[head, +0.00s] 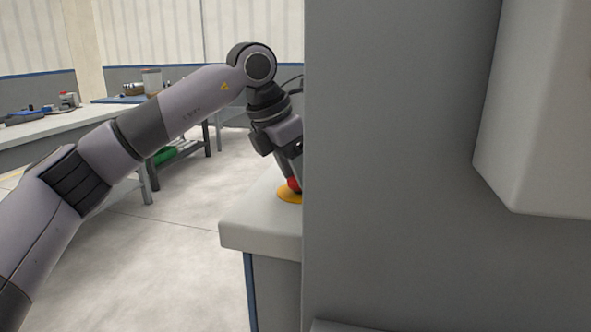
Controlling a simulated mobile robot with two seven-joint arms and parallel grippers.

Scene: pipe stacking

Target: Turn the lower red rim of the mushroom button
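The mushroom button shows in the head view as a small patch of red (293,184) above a yellow base (289,195), on the corner of a white-topped counter (260,225). My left gripper (293,174) points down at the red part, from above and slightly left. Its fingertips are at or right beside the red; I cannot tell if they touch or grip it. The right side of the button and part of the gripper are hidden behind a large grey panel. The lower red rim cannot be made out separately. My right gripper is not in view.
The large grey panel (400,170) fills the right half of the view, with a pale box-like shape (540,110) at its upper right. A long workbench (60,125) with tools stands at the back left. The floor (180,250) left of the counter is clear.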

